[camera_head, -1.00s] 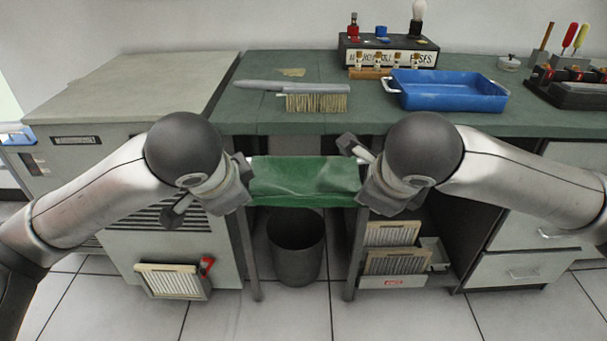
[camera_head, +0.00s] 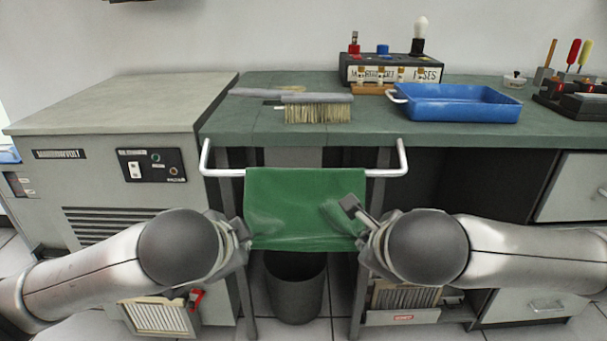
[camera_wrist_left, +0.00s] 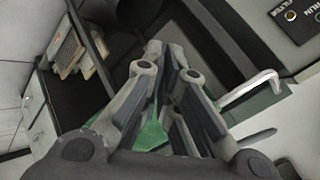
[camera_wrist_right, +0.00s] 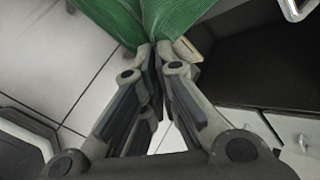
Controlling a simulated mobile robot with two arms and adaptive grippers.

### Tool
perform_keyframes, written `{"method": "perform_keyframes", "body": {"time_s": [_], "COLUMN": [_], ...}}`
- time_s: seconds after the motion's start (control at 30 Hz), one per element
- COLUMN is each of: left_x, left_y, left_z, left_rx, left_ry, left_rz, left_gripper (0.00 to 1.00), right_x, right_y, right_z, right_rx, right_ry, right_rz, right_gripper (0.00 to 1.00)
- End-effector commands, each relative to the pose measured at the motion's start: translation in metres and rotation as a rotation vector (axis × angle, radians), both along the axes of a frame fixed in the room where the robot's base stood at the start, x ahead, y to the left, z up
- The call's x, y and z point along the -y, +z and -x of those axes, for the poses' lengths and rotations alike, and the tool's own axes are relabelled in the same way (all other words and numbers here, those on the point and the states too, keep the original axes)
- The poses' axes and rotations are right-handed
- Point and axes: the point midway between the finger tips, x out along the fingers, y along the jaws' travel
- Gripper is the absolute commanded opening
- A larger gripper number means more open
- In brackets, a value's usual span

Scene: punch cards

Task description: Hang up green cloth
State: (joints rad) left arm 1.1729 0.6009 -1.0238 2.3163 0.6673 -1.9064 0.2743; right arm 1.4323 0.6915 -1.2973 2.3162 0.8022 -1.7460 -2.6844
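The green cloth (camera_head: 305,195) lies over the white rail (camera_head: 402,160) on the front of the green bench and hangs down in front of it. My left gripper (camera_head: 243,235) is at the cloth's lower left side; its fingers look closed together in the left wrist view (camera_wrist_left: 168,55), with green cloth between and behind them. My right gripper (camera_head: 362,225) is at the lower right side. In the right wrist view (camera_wrist_right: 157,60) its fingertips meet at the creased cloth.
A grey bin (camera_head: 295,290) stands below the cloth. A brush (camera_head: 318,108) and a blue tray (camera_head: 460,103) lie on the bench (camera_head: 240,120). A grey cabinet (camera_head: 110,115) stands on the left. A card box (camera_head: 405,300) is under the bench on the right.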

Motion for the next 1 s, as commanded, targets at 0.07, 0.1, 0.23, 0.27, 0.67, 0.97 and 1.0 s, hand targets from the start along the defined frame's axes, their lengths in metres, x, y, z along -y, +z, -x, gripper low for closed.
{"method": "perform_keyframes", "body": {"time_s": [0.07,0.1,0.23,0.27,0.67,0.97,1.0], "left_x": [-0.0008,-0.0007,-0.0008,-0.0007,-0.0002,0.0,0.0], "left_y": [0.0001,0.0002,0.0001,0.0002,0.0002,0.0001,0.0001], "left_z": [-0.0002,-0.0002,-0.0001,-0.0002,0.0,0.0001,0.0001], "left_rx": [0.0,0.0,-0.001,-0.001,-0.001,-0.001,-0.001], "left_ry": [0.002,0.002,0.003,0.003,0.0,0.0,0.0], "left_rz": [-0.001,-0.001,-0.001,-0.001,0.0,0.0,0.0], "left_gripper": [0.0,0.0,0.07,0.11,0.36,0.36,0.36], "right_x": [0.0009,0.0009,0.0008,0.0008,0.0002,0.0,0.0], "right_y": [0.0001,0.0002,0.0002,0.0002,0.0002,0.0002,0.0003], "right_z": [-0.0003,-0.0002,-0.0002,-0.0002,-0.0001,-0.0001,0.0], "right_rx": [0.001,0.001,0.0,0.0,-0.001,-0.001,-0.001], "right_ry": [-0.003,-0.003,-0.002,-0.002,-0.001,-0.001,-0.001], "right_rz": [0.001,0.001,0.001,0.001,0.001,0.001,0.001], "right_gripper": [0.0,0.0,0.08,0.11,0.36,0.36,0.36]}}
